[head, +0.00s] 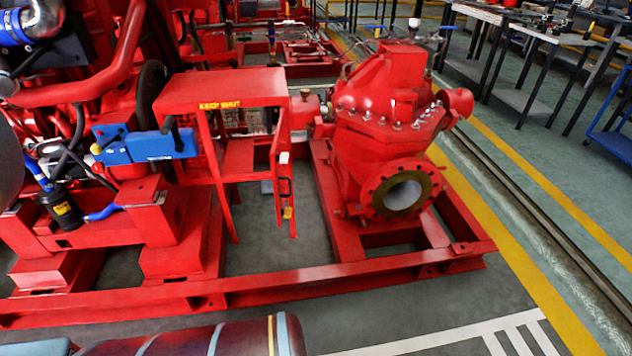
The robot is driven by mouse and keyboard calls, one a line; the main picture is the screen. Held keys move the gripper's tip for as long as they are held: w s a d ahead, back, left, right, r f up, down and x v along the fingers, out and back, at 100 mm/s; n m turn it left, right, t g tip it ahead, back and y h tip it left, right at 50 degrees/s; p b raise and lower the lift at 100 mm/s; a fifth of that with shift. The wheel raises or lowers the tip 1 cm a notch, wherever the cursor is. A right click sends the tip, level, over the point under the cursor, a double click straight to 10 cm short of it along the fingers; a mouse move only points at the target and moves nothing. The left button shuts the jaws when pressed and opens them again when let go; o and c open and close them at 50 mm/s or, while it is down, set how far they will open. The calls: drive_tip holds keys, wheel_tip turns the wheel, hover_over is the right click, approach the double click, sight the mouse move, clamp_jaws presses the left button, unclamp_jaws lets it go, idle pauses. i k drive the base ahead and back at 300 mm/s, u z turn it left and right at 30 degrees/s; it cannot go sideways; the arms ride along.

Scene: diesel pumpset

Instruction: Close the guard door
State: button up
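The guard (222,92) is a red box frame with mesh sides and a yellow "KEEP SHUT" label on its top front edge. It stands between the engine and the pump. Its front opening shows bare, with floor visible through it. The guard door (283,180) is a narrow-looking red frame at the right front edge of the opening. It stands open, swung out and seen nearly edge-on. A small handle and a yellow piece (288,212) are on its lower part. My gripper is not in view.
The red pump (390,130) with its round flange stands right of the door. The engine (110,150), with blue and black parts, is to the left. A red base rail (300,280) runs across in front. Grey floor with white lines is clear at lower right.

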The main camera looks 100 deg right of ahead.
sight(279, 188)
drive_tip(key=z, duration=0.75)
drive_tip(key=k, duration=2.1)
drive_tip(key=z, duration=1.75)
drive_tip(key=i, duration=0.5)
drive_tip(key=z, duration=0.1)
